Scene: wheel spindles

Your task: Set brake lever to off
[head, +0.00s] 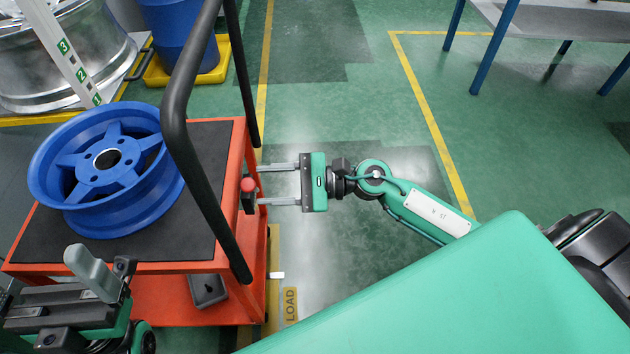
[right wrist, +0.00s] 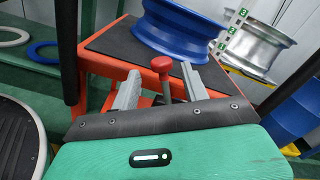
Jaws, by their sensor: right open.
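The brake lever (head: 248,185) has a red knob on a dark mount at the right side of the orange cart (head: 241,150). In the right wrist view the red knob (right wrist: 162,64) stands on a thin stem and shows between my fingers. My right gripper (head: 263,185) is open, its two grey fingers pointing left at the cart, one on each side of the lever in the picture. I cannot tell whether either finger touches it. My left gripper (head: 92,272) is at the lower left, partly cut off, and its opening is unclear.
A blue wheel rim (head: 107,172) lies on the cart's black mat. The cart's black handle bar (head: 200,170) rises close to the lever. A silver rim (head: 60,60) and a blue barrel (head: 180,35) stand behind. The green floor right of the cart is open.

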